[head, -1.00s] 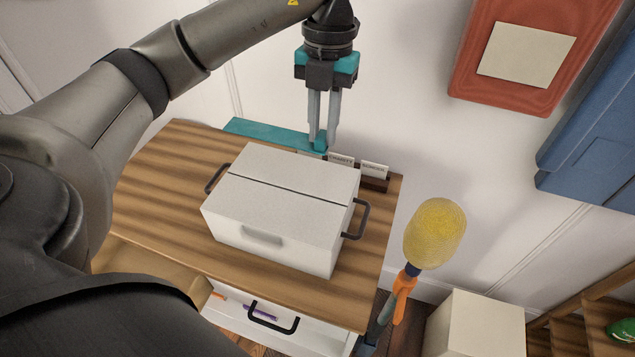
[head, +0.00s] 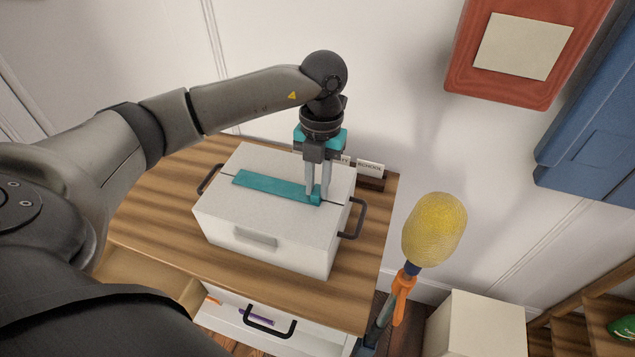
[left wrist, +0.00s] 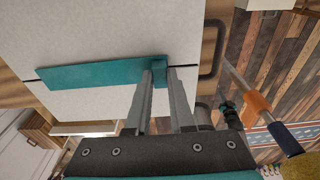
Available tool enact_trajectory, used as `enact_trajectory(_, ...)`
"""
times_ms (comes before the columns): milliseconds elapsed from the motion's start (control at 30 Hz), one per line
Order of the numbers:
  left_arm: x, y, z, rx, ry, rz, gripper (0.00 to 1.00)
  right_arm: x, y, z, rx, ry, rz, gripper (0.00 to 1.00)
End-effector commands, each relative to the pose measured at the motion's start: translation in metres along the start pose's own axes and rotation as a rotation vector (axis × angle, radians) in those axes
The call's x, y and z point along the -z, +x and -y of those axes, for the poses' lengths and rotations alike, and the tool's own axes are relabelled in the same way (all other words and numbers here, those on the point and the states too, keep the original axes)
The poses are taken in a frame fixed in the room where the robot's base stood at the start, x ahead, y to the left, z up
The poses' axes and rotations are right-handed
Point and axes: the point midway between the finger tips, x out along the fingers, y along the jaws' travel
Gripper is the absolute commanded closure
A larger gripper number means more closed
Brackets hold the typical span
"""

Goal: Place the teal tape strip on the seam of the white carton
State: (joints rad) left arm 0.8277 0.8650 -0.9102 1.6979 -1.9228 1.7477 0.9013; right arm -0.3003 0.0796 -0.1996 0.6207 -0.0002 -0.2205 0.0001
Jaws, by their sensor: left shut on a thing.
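The white carton (head: 285,232) stands on the wooden dresser top, with a dark handle at each end. Its seam runs lengthwise across the lid; a short piece shows past the strip's right end. The teal tape strip (head: 270,186) lies lengthwise over the seam line, covering most of it. It also shows in the left wrist view (left wrist: 95,74), with bits of seam visible beyond both ends. My left gripper (head: 315,194) points down, shut on the small raised tab at the strip's right end. I cannot tell whether the strip's whole underside touches the lid. My right gripper is not in view.
The dresser top (head: 345,290) has free room in front of the carton. A small card holder (head: 370,174) stands behind it. An open drawer (head: 240,312) juts out below. A yellow-headed tool with an orange grip (head: 434,230) stands upright to the right.

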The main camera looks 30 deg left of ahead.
Motion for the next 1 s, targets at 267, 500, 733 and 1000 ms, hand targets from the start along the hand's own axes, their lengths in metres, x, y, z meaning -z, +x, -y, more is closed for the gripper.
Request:
enact_trajectory(267,0.000,0.003,0.000,0.000,0.000,0.000,0.77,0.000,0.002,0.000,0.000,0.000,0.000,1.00)
enact_trajectory(500,0.000,0.002,0.000,0.000,-0.001,0.000,0.50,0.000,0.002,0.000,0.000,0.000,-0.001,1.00)
enact_trajectory(733,0.000,0.002,0.000,0.000,-0.001,0.000,0.49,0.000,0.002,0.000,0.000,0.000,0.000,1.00)
enact_trajectory(1000,-0.001,-0.027,0.000,0.002,-0.001,0.005,0.49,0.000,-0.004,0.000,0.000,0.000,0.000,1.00)
